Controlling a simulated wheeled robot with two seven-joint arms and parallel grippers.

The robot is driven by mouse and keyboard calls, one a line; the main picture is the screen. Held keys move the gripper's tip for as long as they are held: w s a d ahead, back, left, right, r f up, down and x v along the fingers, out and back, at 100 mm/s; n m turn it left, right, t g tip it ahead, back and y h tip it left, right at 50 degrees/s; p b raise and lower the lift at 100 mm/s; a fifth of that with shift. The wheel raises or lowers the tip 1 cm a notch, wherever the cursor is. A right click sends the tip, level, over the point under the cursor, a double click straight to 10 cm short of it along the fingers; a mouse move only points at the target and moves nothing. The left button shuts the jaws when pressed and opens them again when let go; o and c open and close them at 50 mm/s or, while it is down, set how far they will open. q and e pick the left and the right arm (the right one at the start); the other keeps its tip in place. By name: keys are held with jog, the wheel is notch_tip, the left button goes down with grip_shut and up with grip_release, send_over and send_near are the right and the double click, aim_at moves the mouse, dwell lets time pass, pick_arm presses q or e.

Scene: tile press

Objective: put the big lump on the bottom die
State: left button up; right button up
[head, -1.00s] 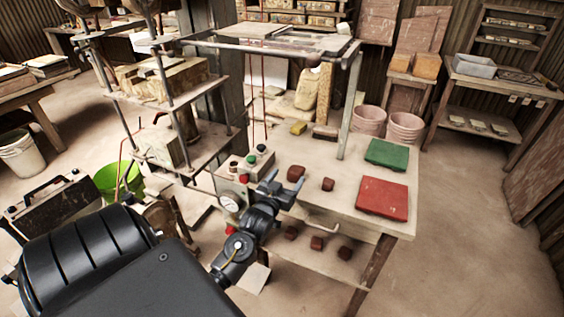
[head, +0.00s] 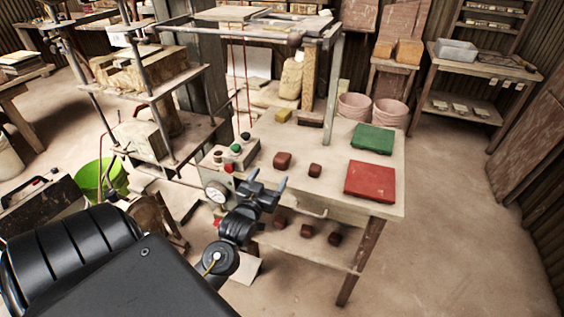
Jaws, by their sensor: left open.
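The big lump (head: 282,160), a reddish-brown clay block, lies on the table beside the control box. A smaller lump (head: 315,170) lies to its right. My left gripper (head: 267,182) is open and empty, with its two fingers apart, just in front of the big lump in the picture. I cannot tell its height above the table edge. The press stands at the left; a pale block (head: 142,139) on its lower plate looks like the bottom die, partly hidden by the press posts. My right gripper is not in view.
A control box (head: 228,158) with buttons and a gauge (head: 216,192) stands between the lumps and the press. A green tile (head: 372,139) and a red tile (head: 370,182) lie on the right of the table (head: 325,200). Several lumps sit on the shelf below. A green bucket (head: 100,178) stands left.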

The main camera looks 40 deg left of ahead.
aim_at(278, 170)
pick_arm(q)
jog(key=shift+x, duration=1.4)
jog(key=shift+p+x, duration=0.85)
jog(key=shift+x, duration=1.7)
jog(key=c, duration=1.3)
jog(key=shift+r, duration=0.1)
jog(key=shift+r, duration=0.15)
notch_tip(278, 170, up, 2)
jog(key=shift+r+b, duration=0.15)
jog(key=shift+b, duration=0.3)
jog(key=s+d+r, duration=0.5)
jog(key=s+r, duration=0.2)
jog(key=s+d+r, duration=0.3)
jog(key=s, duration=0.1)
jog(key=shift+d+r+b, duration=0.2)
jog(key=shift+d+b, duration=0.1)
